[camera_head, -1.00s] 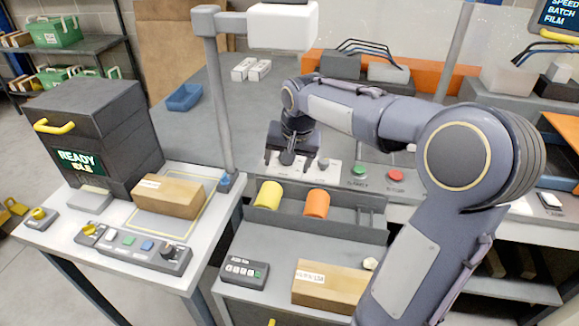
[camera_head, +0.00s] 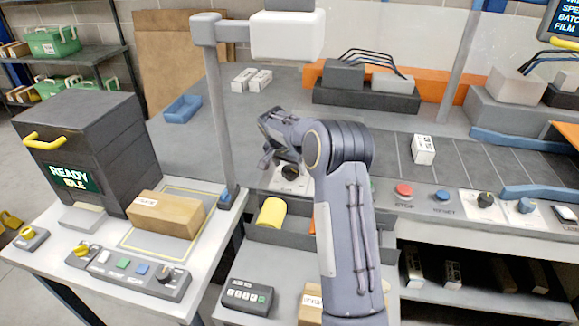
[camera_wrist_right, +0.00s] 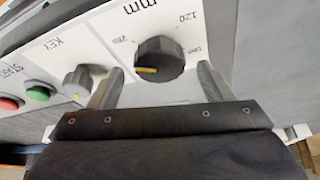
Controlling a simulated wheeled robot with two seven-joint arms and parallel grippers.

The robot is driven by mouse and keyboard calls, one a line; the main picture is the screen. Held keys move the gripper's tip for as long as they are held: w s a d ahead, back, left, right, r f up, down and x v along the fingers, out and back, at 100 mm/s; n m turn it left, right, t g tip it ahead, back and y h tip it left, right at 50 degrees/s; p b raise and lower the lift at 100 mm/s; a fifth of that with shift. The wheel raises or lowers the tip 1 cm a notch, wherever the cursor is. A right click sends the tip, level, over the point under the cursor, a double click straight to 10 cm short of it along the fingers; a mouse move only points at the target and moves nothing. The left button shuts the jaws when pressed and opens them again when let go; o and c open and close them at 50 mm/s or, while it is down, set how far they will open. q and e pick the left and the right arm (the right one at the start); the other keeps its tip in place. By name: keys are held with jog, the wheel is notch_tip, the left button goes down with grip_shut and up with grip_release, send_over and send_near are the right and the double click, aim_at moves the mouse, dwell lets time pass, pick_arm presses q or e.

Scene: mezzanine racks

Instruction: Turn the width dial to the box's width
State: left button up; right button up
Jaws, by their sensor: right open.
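The width dial (camera_wrist_right: 160,60) is a dark round knob with a yellow pointer mark, on a white plate printed "mm", 120 and other blurred numbers. The yellow mark points to the left in the right wrist view. In the head view the dial (camera_head: 290,173) shows just below my right gripper (camera_head: 267,150). My right gripper (camera_wrist_right: 160,68) is open, its two fingers on either side of the knob's lower part; I cannot tell whether they touch it. A cardboard box (camera_head: 165,214) lies on the left table inside a yellow outline. My left gripper is not in view.
A KEY knob (camera_wrist_right: 77,82), a green button (camera_wrist_right: 40,93) and a red button (camera_wrist_right: 10,103) sit beside the dial. A yellow cylinder (camera_head: 271,212) stands in the tray below. Another cardboard box (camera_head: 310,303) is partly hidden by my arm. A post (camera_head: 222,120) rises left of my gripper.

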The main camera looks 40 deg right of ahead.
jog(key=shift+x, duration=0.75)
jog(key=c, duration=1)
